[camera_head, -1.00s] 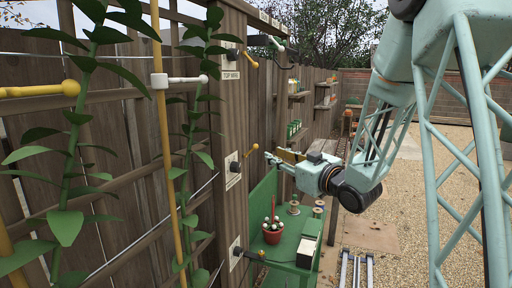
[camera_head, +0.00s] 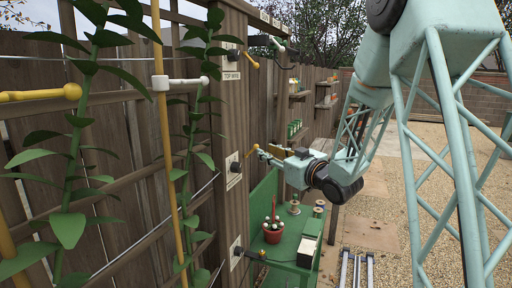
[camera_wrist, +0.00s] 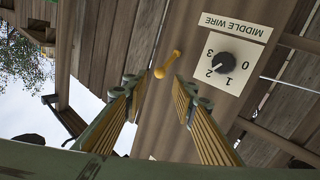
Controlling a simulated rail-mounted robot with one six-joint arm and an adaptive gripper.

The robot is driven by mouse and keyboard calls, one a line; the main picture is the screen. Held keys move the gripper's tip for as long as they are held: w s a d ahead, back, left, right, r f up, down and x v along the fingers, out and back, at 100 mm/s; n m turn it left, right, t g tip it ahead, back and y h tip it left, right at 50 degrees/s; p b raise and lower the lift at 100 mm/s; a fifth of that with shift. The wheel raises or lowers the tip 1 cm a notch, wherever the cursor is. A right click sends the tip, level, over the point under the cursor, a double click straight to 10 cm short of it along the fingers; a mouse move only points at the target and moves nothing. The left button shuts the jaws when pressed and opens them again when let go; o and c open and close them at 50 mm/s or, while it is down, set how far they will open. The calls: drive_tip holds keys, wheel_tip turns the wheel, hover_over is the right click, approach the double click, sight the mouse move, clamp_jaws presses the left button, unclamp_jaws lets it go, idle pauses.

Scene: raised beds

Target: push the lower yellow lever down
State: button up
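In the wrist view the lever (camera_wrist: 167,64) shows between and just beyond the fingertips, apart from the dial (camera_wrist: 235,60) on the plate marked MIDDLE WIRE. My gripper (camera_head: 266,156) is close to the right of the lever in the head view. In the wrist view my gripper (camera_wrist: 158,95) has its two fingers spread and holds nothing. I cannot tell whether a finger touches the lever.
Another yellow lever (camera_head: 249,60) sits higher on the post by the TOP WIRE label. A dark lever (camera_head: 249,253) sits lower down. Below my gripper a green bench (camera_head: 289,243) holds a red pot (camera_head: 272,235) and spools. Gravel lies open to the right.

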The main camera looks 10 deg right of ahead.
sight(256, 147)
drive_tip(key=shift+p+x, duration=0.5)
drive_tip(key=shift+x, duration=3.65)
drive_tip(key=shift+c, duration=0.5)
clamp_jaws()
